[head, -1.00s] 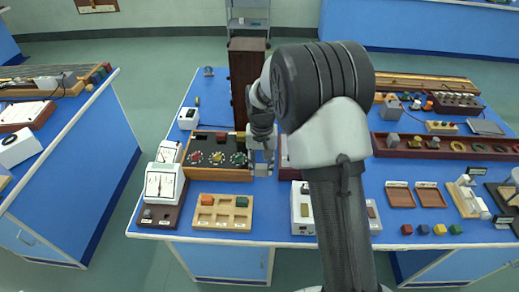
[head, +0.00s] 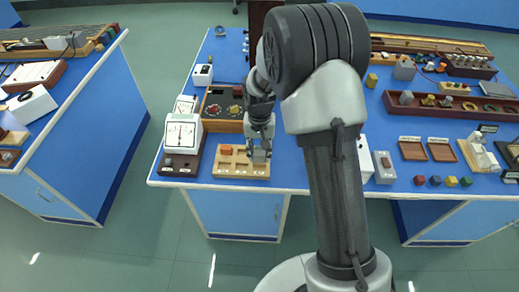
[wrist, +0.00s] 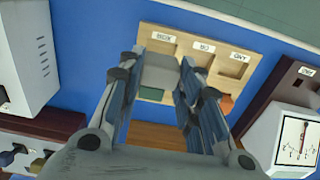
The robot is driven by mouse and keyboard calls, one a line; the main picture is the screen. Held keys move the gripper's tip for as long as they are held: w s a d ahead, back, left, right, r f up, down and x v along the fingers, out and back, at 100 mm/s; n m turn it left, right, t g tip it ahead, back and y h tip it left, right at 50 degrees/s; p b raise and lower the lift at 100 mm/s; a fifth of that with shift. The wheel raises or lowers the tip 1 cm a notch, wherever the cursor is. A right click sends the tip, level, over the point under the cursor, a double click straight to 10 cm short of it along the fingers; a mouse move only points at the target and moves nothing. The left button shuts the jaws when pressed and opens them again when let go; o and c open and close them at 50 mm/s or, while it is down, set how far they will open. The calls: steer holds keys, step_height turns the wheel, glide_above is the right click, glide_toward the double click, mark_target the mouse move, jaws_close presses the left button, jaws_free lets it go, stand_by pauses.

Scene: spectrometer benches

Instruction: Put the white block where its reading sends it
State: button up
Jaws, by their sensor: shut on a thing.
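My gripper (head: 260,150) is shut on the white block (wrist: 160,74), which looks pale grey between the fingers in the wrist view. In the head view the block (head: 259,157) is over the right side of a light wooden tray (head: 230,172) with several compartments.
A white dial meter (head: 182,133) on a dark base stands just left of the tray. A dark board with knobs (head: 222,107) lies behind it.

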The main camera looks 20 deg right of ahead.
mark_target(259, 160)
steer(key=shift+f+b, duration=1.65)
steer(key=shift+f, duration=1)
steer(key=o, duration=1.2)
steer(key=shift+r, duration=0.1)
step_height(259, 160, up, 12)
steer(key=shift+f, duration=0.1)
